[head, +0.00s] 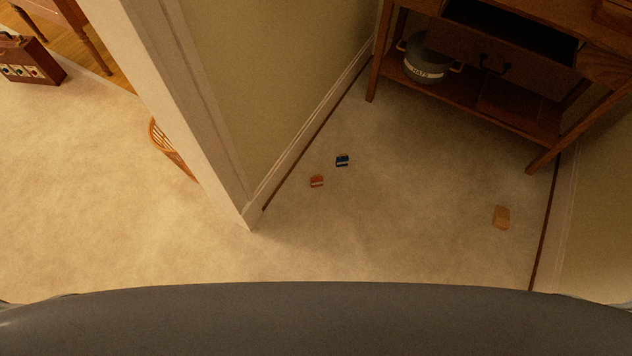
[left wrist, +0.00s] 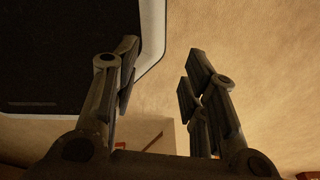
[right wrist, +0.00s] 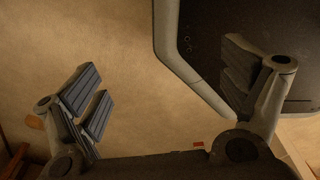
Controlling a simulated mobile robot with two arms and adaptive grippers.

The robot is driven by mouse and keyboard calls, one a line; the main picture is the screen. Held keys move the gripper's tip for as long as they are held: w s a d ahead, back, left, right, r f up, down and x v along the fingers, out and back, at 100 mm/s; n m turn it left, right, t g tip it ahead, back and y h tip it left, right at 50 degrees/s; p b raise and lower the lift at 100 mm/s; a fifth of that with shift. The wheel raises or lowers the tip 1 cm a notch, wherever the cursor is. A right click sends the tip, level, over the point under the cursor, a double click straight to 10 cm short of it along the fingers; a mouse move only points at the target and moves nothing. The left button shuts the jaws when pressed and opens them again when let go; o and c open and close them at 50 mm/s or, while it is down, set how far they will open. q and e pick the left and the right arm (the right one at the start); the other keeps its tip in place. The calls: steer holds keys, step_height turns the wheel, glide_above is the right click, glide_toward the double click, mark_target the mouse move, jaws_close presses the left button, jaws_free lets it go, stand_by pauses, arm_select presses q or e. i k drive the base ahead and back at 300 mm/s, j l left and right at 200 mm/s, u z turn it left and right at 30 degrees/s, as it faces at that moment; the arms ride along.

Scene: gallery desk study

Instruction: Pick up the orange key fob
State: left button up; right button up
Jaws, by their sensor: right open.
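A small orange-red item with a pale band, likely the orange key fob (head: 316,181), lies on the carpet near the wall corner in the head view. A similar dark blue item (head: 342,160) lies just beyond it to the right. My left gripper (left wrist: 162,58) is open with nothing between its fingers in the left wrist view. My right gripper (right wrist: 162,76) is open and empty in the right wrist view. A small orange-red patch (right wrist: 198,144) shows at that gripper's base; I cannot tell if it is the fob. Neither gripper shows in the head view.
A wooden desk (head: 524,115) stands at the upper right, with a dark pot (head: 427,66) on its lower shelf. A tan-orange block (head: 501,217) lies on the carpet at right. A wall end (head: 246,208) juts out left of the fob. Carpet between is clear.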

mark_target(315, 180)
steer(key=u, duration=0.55)
steer(key=i+l+u, duration=0.1)
steer(key=l+u, duration=0.2)
steer(key=u, duration=0.15)
steer(key=i+l+u, duration=0.1)
steer(key=l+u, duration=0.55)
steer(key=u, duration=0.2)
steer(key=l+u, duration=0.4)
